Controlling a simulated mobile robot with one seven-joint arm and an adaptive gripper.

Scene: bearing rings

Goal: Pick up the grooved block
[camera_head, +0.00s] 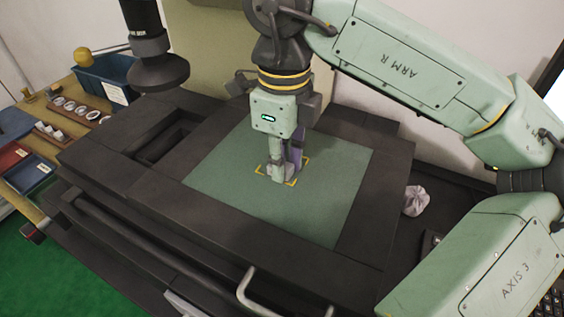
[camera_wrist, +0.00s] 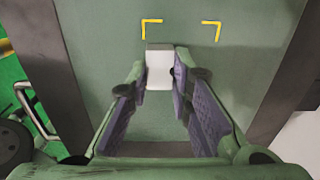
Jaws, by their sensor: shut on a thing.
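The grooved block (camera_wrist: 160,67) shows in the wrist view as a pale, small block with a dark round notch on its right side. It is between the fingertips of my gripper (camera_wrist: 159,82), which is shut on it. In the head view my gripper (camera_head: 284,172) points down over the yellow corner marks on the green mat (camera_head: 225,170). The block is mostly hidden there by the fingers. I cannot tell whether the block touches the mat.
A dark frame (camera_head: 375,215) surrounds the mat. A dark cylindrical head (camera_head: 158,70) hangs at the upper left. Bearing rings (camera_head: 75,107), a blue bin (camera_head: 105,75) and small trays (camera_head: 30,178) stand on the left bench. A crumpled cloth (camera_head: 415,200) lies at the right.

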